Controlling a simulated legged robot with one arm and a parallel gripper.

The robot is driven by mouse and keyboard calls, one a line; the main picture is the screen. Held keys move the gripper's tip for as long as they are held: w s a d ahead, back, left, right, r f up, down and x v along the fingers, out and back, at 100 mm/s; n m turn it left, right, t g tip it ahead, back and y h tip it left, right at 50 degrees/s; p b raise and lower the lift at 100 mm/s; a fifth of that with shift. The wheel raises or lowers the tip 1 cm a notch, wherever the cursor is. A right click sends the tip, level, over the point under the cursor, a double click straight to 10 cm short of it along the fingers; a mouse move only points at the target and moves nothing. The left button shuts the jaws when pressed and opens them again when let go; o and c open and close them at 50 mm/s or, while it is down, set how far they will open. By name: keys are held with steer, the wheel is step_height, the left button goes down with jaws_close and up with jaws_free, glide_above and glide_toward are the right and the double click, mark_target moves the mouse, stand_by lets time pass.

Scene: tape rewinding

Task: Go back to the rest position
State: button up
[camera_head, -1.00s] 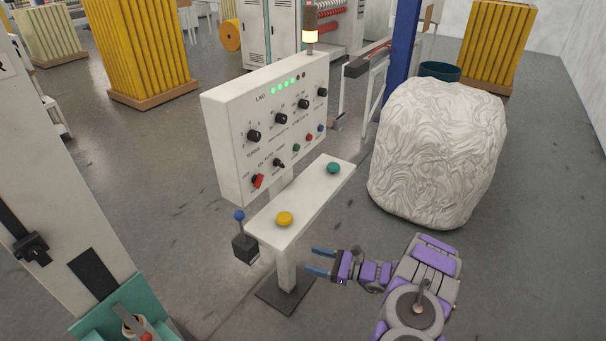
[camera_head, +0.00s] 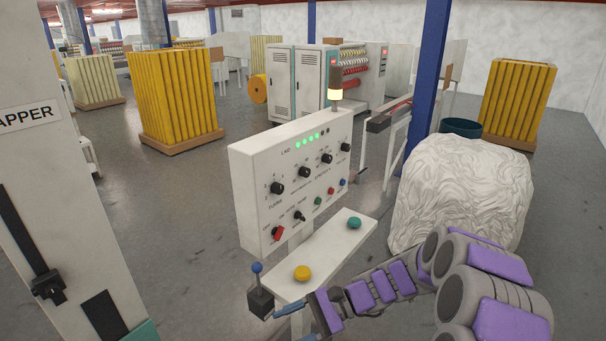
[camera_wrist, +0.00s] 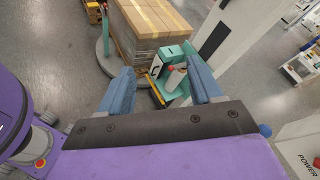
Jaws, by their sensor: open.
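My gripper (camera_head: 296,322) is at the bottom centre of the head view, low in front of the control console's shelf. In the wrist view my gripper (camera_wrist: 160,92) has its two blue fingers wide apart with nothing between them. The white control console (camera_head: 246,200) stands at the centre of the head view, with knobs, a red switch and a row of lit green lamps. Its shelf (camera_head: 325,252) carries a yellow button (camera_head: 302,273) and a teal button (camera_head: 354,222). A blue-knobbed joystick (camera_head: 259,285) sits at the shelf's left end, close to my gripper.
A large white wrapped bale (camera_head: 470,190) stands right of the console, beside my arm. A grey wrapper column (camera_head: 40,165) is at the left. In the wrist view a wrapped pallet load (camera_wrist: 150,35) and a teal machine part (camera_wrist: 172,82) lie beyond the fingers. Open floor shows behind the console.

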steer(key=s+d+r+n+g+h, duration=0.1)
steer(key=s+d+r+n+h, duration=0.2)
steer(key=s, duration=0.5)
steer(key=s+d+r+n+h, duration=0.1)
steer(key=s+r+n+h, duration=0.2)
steer(key=s, duration=0.5)
steer(key=s+d+n+t+h, duration=0.3)
steer(key=s+d+h, duration=0.5)
steer(key=s+d, duration=0.3)
steer(key=shift+s+d+f+b, duration=0.2)
steer(key=shift+d+b, duration=0.15)
steer(key=shift+d, duration=0.35)
